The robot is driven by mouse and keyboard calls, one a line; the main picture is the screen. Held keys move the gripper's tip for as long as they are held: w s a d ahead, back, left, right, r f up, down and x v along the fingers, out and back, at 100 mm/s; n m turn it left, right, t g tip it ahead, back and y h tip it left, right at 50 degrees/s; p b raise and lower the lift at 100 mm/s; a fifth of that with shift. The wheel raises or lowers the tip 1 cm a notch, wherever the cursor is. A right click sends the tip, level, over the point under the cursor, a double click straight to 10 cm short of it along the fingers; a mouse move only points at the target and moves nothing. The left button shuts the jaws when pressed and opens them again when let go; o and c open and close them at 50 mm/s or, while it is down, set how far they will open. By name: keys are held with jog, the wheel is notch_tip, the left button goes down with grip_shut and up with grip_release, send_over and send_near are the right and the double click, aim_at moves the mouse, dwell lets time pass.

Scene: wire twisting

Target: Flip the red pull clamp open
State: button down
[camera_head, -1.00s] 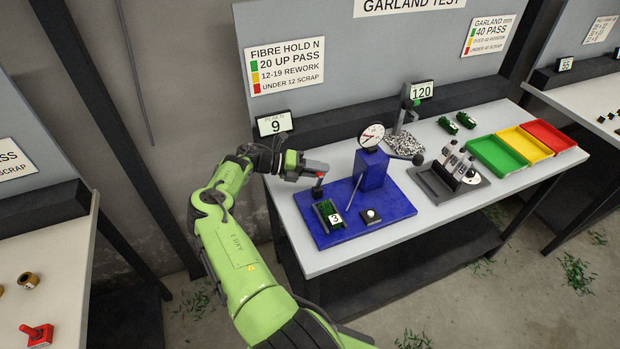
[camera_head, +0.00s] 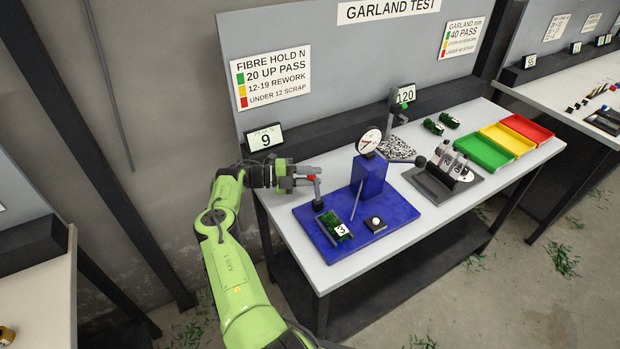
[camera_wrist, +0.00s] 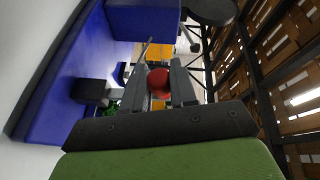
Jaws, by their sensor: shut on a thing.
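The red pull clamp's red grip (camera_head: 311,178) stands over the left back part of the blue base plate (camera_head: 301,215). A grey lever runs down from it to a dark foot on the plate, leaning slightly. My gripper (camera_head: 306,177) reaches in from the left and is shut on the red grip. In the wrist view the grip shows as a red ball (camera_wrist: 158,82) between the two grey fingers of my gripper (camera_wrist: 160,85). The fingers hide part of the grip in the head view.
A blue block (camera_head: 370,177) with a round dial (camera_head: 369,141) stands right of the clamp. A small tray of green fibre (camera_head: 335,228) and a dark block with a white button (camera_head: 376,223) lie in front.

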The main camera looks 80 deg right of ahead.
dwell(0.3)
jog(key=c, duration=1)
grip_release()
jog(key=shift+d, duration=0.1)
jog(key=b+v, duration=0.3)
jog(key=v, duration=0.4)
jog(key=shift+w, duration=0.3)
